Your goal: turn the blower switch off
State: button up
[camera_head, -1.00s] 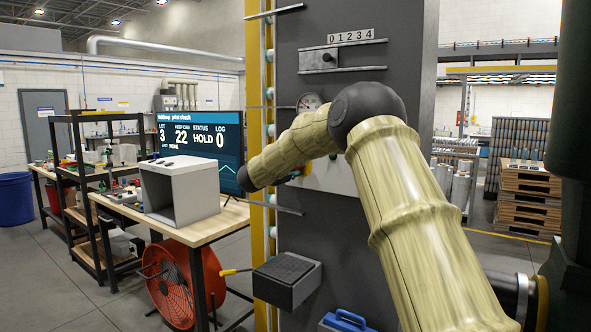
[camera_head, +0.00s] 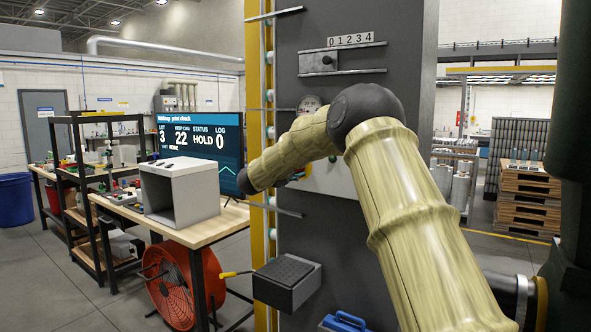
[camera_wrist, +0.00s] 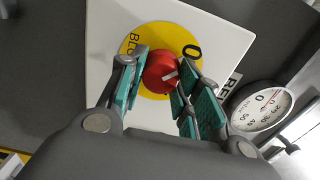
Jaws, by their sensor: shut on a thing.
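The blower switch is a red round knob (camera_wrist: 160,72) with a white pointer mark, on a yellow disc (camera_wrist: 158,38) fixed to a white panel (camera_wrist: 215,35) in the wrist view. The disc bears a "0" and partly hidden lettering starting "BLO". The white mark lies toward the right finger, on the side of the "0"; I cannot tell if it lines up exactly. My gripper (camera_wrist: 164,64) has its teal-padded fingers on both sides of the knob, shut on it. In the head view my arm hides the gripper and knob; part of the white panel (camera_head: 335,180) shows.
A round gauge (camera_wrist: 262,107) sits right of the panel in the wrist view. In the head view, horizontal rods and a grey box (camera_head: 288,280) with a yellow-handled lever stick out from the machine (camera_head: 380,65). A workbench (camera_head: 215,228) with a red fan (camera_head: 180,285) underneath stands left.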

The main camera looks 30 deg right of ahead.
jog(key=shift+f, duration=0.1)
jog(key=o, duration=1)
jog(key=shift+o, duration=0.2)
jog(key=v, duration=1.2)
